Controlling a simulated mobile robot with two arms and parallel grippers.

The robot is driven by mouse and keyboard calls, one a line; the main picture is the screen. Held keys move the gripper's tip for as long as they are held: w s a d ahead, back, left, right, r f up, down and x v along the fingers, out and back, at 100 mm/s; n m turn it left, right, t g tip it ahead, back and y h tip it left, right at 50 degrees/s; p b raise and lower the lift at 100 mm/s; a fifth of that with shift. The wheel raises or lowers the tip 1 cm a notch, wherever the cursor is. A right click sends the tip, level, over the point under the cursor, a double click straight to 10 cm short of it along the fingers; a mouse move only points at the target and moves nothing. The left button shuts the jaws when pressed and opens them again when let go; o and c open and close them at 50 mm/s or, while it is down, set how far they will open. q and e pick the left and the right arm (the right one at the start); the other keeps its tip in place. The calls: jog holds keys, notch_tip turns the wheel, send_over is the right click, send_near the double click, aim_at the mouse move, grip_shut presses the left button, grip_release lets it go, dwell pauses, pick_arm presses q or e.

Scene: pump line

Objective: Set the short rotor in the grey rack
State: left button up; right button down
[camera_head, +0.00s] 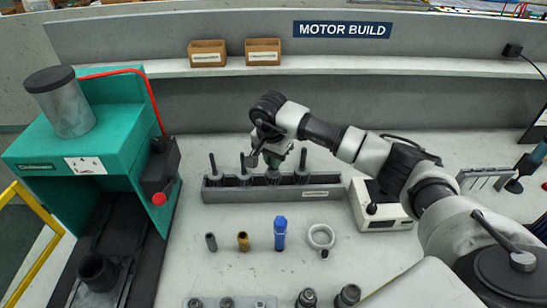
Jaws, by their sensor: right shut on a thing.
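The grey rack (238,196) is a long low holder in the middle of the bench. Several dark rotors with upright shafts stand in it, such as the left one (214,172) and the right one (302,170). My right gripper (268,157) is over the rack, right of its middle, and shut on a rotor (272,177) whose shaft the gripper mostly hides. This rotor looks upright and low at the rack; whether it is fully seated, I cannot tell. It appears to be the short rotor. My left gripper is out of view.
A green press (125,150) with a red knob stands left. A white box (385,214) sits just right of the rack. In front stand a grey sleeve (211,242), a brass piece (243,242), a blue tool (280,234) and a pale ring (321,237). Bench between is clear.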

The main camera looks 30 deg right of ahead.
jog(key=c, duration=1.1)
grip_release()
jog(key=shift+o, duration=1.3)
jog(key=shift+f, duration=0.1)
jog(key=shift+r+p, duration=1.8)
jog(key=shift+r, duration=1.3)
jog(key=shift+s+f, duration=0.1)
